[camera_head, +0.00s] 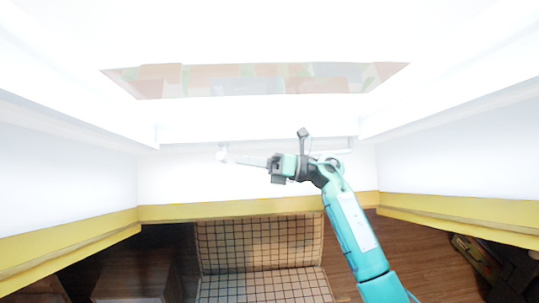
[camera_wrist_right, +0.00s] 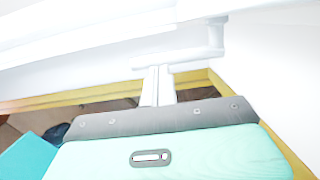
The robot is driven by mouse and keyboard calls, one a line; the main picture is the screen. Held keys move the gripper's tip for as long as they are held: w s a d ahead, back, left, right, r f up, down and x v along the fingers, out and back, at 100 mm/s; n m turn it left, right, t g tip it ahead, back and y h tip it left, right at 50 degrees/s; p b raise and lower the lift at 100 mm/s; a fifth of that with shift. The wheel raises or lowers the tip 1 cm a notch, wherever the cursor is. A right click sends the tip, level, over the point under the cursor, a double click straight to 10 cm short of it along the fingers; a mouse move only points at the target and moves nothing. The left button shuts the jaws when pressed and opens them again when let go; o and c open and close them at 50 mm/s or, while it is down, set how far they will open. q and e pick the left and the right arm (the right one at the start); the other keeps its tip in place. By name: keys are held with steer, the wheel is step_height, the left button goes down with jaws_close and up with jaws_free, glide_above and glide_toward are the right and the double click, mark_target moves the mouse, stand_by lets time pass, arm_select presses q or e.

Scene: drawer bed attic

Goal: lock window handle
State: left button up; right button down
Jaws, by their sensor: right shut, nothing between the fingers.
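The white window frame (camera_head: 250,131) spans the upper part of the head view, with a pane showing rooftops. A small white handle-like piece (camera_head: 222,154) sits below the frame, left of the middle. In the wrist view a white bent handle (camera_wrist_right: 215,38) hangs under the frame at the upper right. My right gripper (camera_head: 236,159) points left, its thin pale fingers close to that white piece. In the wrist view its fingers (camera_wrist_right: 158,75) are shut and empty, their tips at the handle's lower bar; whether they touch cannot be told. My left gripper is not in view.
White walls with a yellow lower band (camera_head: 165,212) close in on both sides. A checked cushioned seat (camera_head: 258,245) stands below, with brown wooden floor (camera_head: 400,255) at the right. Dark objects (camera_head: 500,265) lie at the lower right.

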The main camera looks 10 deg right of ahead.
steer(key=shift+w+a+r+p, duration=0.15)
steer(key=shift+a+p, duration=0.15)
steer(key=shift+a, duration=0.75)
steer(key=shift+a, duration=0.1)
